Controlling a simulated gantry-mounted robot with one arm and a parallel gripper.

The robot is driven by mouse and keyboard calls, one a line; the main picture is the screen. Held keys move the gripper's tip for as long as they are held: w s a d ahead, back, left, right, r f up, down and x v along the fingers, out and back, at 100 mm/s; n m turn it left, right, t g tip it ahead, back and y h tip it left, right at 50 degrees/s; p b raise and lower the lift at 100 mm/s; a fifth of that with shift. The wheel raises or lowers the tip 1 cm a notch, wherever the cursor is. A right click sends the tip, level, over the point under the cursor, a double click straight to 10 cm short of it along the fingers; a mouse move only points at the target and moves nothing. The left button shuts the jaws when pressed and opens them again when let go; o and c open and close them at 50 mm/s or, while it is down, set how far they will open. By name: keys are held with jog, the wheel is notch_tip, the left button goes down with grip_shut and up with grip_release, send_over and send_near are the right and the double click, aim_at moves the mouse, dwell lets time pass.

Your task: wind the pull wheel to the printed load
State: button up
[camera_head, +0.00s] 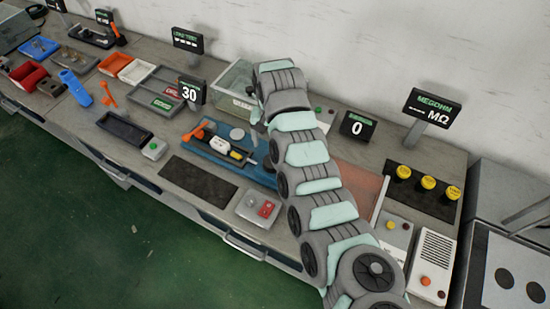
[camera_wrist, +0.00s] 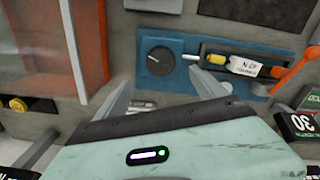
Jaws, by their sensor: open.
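A dark round wheel (camera_wrist: 160,60) with a pale mark on its face sits on the blue fixture (camera_wrist: 190,45), which also shows in the head view (camera_head: 215,163). I take it to be the pull wheel. My gripper (camera_wrist: 159,73) is open and empty, with its fingers to either side of the wheel's near part in the wrist view; contact cannot be told. A pale pin, a yellow plug (camera_wrist: 216,59) and a white tag (camera_wrist: 244,66) lie in line beside the wheel. The tag's print is too small to read.
An orange lever (camera_wrist: 296,66) stands at the fixture's far end. Displays read 30 (camera_head: 191,93) and 0 (camera_head: 357,127). A clear orange-edged panel (camera_wrist: 65,45) stands left in the wrist view. A red-button box (camera_head: 258,208) and black mat (camera_head: 199,181) lie in front.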

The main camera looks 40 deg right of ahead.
notch_tip(320, 180, down, 10)
jog(key=shift+f+b, duration=0.15)
jog(key=shift+b, duration=0.25)
jog(key=shift+c, duration=0.5)
jog(key=c, duration=1.3)
jog(key=shift+o, duration=0.2)
jog(key=shift+w+a+m+p, duration=0.1)
jog(key=shift+m+p, duration=0.2)
jog(key=shift+p, duration=0.05)
